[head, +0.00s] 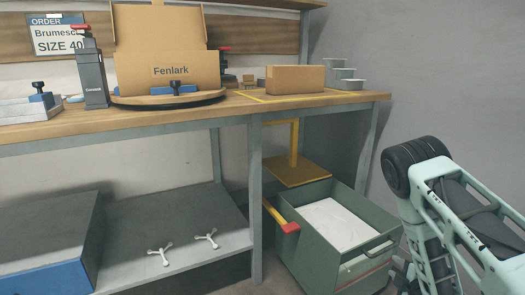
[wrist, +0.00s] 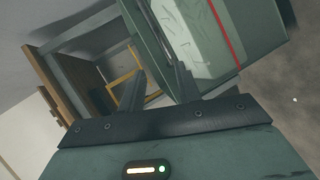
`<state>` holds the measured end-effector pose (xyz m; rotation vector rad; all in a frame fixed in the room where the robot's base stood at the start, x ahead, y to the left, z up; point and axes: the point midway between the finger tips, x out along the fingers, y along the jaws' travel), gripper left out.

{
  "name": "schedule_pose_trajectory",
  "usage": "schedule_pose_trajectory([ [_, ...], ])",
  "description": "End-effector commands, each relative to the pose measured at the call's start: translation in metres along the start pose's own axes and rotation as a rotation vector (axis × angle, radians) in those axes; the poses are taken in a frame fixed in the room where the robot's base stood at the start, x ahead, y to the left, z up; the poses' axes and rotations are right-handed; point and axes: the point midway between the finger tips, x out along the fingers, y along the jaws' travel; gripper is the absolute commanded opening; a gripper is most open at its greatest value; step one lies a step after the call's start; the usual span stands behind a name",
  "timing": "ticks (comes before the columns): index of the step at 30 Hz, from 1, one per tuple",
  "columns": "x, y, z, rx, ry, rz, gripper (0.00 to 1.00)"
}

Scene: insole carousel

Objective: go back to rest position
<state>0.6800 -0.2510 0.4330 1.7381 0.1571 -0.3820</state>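My gripper (wrist: 156,78) shows in the wrist view with its two dark fingers apart and nothing between them. In the head view my pale green arm reaches down along the right side, and the fingertips are not clear there. The green bin (head: 300,258) stands on the floor just left of my arm, with a white sheet (head: 338,222) inside. In the wrist view the bin (wrist: 152,40) is beyond the fingers. I cannot tell whether any part of me touches it.
The workbench (head: 190,127) holds an open Fenlark box (head: 171,71) on a turntable (head: 168,101), and a closed carton (head: 295,79) in a yellow outline. A yellow stand (head: 296,172) is under the bench behind the bin. Bare floor (wrist: 290,100) shows right in the wrist view.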

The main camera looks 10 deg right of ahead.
Motion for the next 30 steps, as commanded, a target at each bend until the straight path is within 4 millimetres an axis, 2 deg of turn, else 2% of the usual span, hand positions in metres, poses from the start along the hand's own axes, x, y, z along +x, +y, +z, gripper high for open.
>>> schedule_pose_trajectory([
  [1, 0.006, 0.012, -0.023, 0.075, -0.003, -0.034, 0.34],
  [5, 0.009, 0.025, -0.076, 0.270, -0.030, -0.174, 0.34],
  [8, -0.002, 0.034, -0.122, 0.404, -0.046, -0.293, 0.34],
  [11, -0.024, 0.043, -0.169, 0.516, -0.062, -0.421, 0.34],
  [15, -0.073, 0.052, -0.230, 0.632, -0.098, -0.609, 0.34],
  [17, -0.100, 0.056, -0.253, 0.665, -0.119, -0.689, 0.34],
  [21, -0.174, 0.064, -0.294, 0.699, -0.190, -0.867, 0.34],
  [25, -0.244, 0.068, -0.312, 0.686, -0.278, -0.993, 0.34],
  [30, -0.316, 0.072, -0.313, 0.642, -0.390, -1.083, 0.34],
])
